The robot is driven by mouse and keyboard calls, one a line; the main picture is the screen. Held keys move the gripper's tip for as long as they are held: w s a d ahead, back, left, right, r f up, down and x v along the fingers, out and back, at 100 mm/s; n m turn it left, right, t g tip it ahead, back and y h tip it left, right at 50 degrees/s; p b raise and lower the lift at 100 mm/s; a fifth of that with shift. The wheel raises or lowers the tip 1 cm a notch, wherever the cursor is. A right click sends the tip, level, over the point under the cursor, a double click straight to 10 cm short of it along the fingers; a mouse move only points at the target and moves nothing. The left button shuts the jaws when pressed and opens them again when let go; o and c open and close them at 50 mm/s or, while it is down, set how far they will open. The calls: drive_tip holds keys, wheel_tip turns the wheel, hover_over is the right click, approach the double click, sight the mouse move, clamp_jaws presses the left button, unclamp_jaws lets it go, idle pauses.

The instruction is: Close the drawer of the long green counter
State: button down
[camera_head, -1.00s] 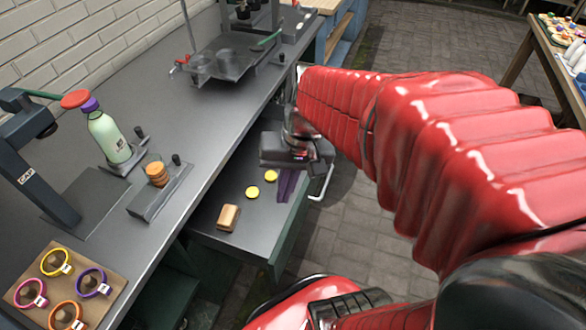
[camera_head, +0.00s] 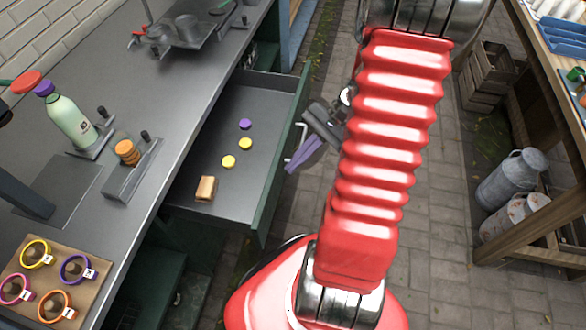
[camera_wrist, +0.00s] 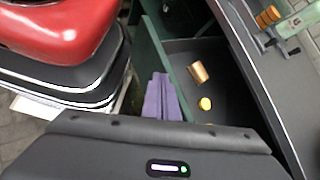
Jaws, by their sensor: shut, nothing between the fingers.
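The drawer (camera_head: 228,183) of the long green counter (camera_head: 158,159) stands pulled out, its grey tray showing. Its green front (camera_head: 266,203) carries a pale bar handle (camera_head: 299,140) on the outside. In the drawer lie a tan block (camera_head: 206,188), two yellow discs (camera_head: 229,161) and a purple disc (camera_head: 245,124). My gripper (camera_head: 292,168) is shut and empty, just outside the drawer front near the handle. I cannot tell whether it touches the handle. In the wrist view its purple fingers (camera_wrist: 161,98) lie beside the green drawer front (camera_wrist: 153,45), with the tan block (camera_wrist: 198,72) inside the drawer.
On the counter top are a bottle (camera_head: 69,120), a peg stand with orange rings (camera_head: 130,166) and a board of coloured rings (camera_head: 88,252). Milk cans (camera_head: 512,180) and wooden crates (camera_head: 489,77) stand at the right. Paved floor lies between.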

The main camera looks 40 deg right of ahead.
sight(283, 170)
drive_tip(key=s+d+f+m+t, duration=0.6)
drive_tip(key=d+f+m+t, duration=0.5)
drive_tip(key=f+m+t, duration=0.2)
drive_tip(key=shift+s+d+f+m+y, duration=0.2)
drive_tip(key=shift+d+f+m+y, duration=0.1)
drive_tip(key=shift+d+f+y, duration=0.1)
drive_tip(key=shift+w, duration=0.1)
drive_tip(key=x, duration=1.3)
drive_tip(key=shift+w+a+r, duration=0.15)
drive_tip(key=shift+w+a, duration=0.1)
drive_tip(key=shift+a, duration=0.05)
drive_tip(key=shift+w, duration=0.1)
